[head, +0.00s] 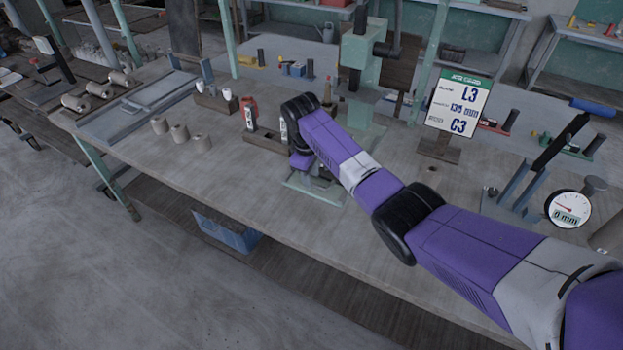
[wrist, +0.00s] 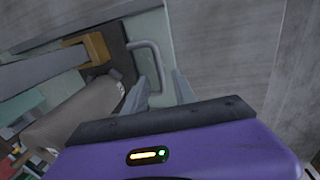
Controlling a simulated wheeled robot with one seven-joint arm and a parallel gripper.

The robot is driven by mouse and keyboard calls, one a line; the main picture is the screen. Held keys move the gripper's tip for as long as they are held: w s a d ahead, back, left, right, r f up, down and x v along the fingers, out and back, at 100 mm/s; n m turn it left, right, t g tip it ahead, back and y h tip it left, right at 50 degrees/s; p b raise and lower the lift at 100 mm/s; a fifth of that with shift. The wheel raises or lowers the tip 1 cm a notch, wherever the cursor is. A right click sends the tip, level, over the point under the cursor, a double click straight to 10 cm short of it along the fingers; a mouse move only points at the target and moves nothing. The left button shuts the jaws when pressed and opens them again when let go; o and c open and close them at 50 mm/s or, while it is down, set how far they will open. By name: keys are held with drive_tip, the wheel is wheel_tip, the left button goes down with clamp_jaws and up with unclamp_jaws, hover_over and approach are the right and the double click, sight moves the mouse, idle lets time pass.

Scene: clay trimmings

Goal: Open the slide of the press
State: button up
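The press (head: 362,70) is a green machine standing at the back middle of the bench. A pale green plate (head: 330,192) lies under my gripper in the head view; I cannot tell whether it belongs to the slide. In the wrist view a grey U-shaped handle (wrist: 158,62) is fixed beside a dark block, over a pale green surface (wrist: 184,92). My gripper (wrist: 162,90) is open, with its two grey fingers apart and the near part of the handle seen between them. Whether they touch it cannot be told. In the head view my arm hides the fingertips.
A brown-grey cylinder (wrist: 75,112) and an orange block (wrist: 97,47) are close left of the fingers. Several clay pieces (head: 180,132) stand left on the bench (head: 240,190). A sign (head: 458,105) and a dial gauge (head: 568,208) are at right. The front bench is mostly clear.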

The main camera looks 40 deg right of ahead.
drive_tip(key=r, duration=0.4)
drive_tip(key=a+r, duration=0.1)
drive_tip(key=r, duration=0.1)
drive_tip(key=shift+s, duration=0.2)
drive_tip(key=shift+f, duration=0.1)
